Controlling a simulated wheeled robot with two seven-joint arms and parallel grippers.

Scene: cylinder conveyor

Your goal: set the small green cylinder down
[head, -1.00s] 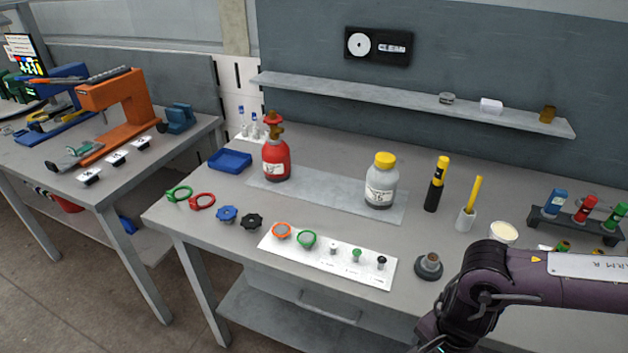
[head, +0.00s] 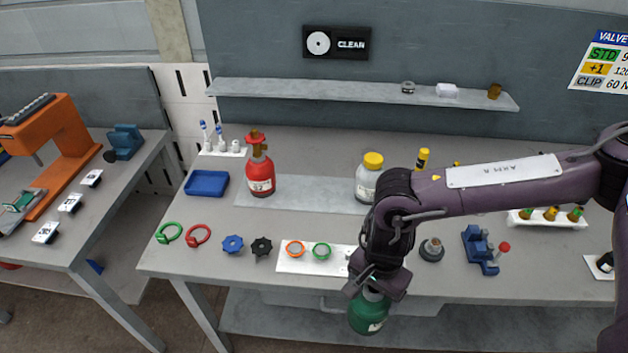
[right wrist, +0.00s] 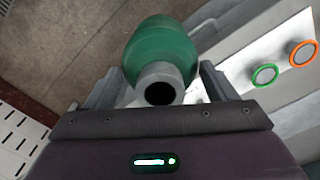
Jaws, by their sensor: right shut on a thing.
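The small green cylinder (head: 368,312) hangs at the front edge of the workbench (head: 330,208), in the lower middle of the head view. My right gripper (head: 374,283) is shut on its upper part from above. In the right wrist view the green cylinder (right wrist: 160,47) shows its rounded green body and grey open neck between the two fingers of the right gripper (right wrist: 157,85). The floor shows beyond the cylinder there. Its underside is hidden. My left gripper is not in view.
A red cylinder (head: 260,172) and a grey yellow-capped bottle (head: 367,178) stand on a grey strip (head: 310,194). A white plate (head: 290,266) with rings lies at the front edge. A blue tray (head: 206,183) sits at left. Bare bench lies between strip and plate.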

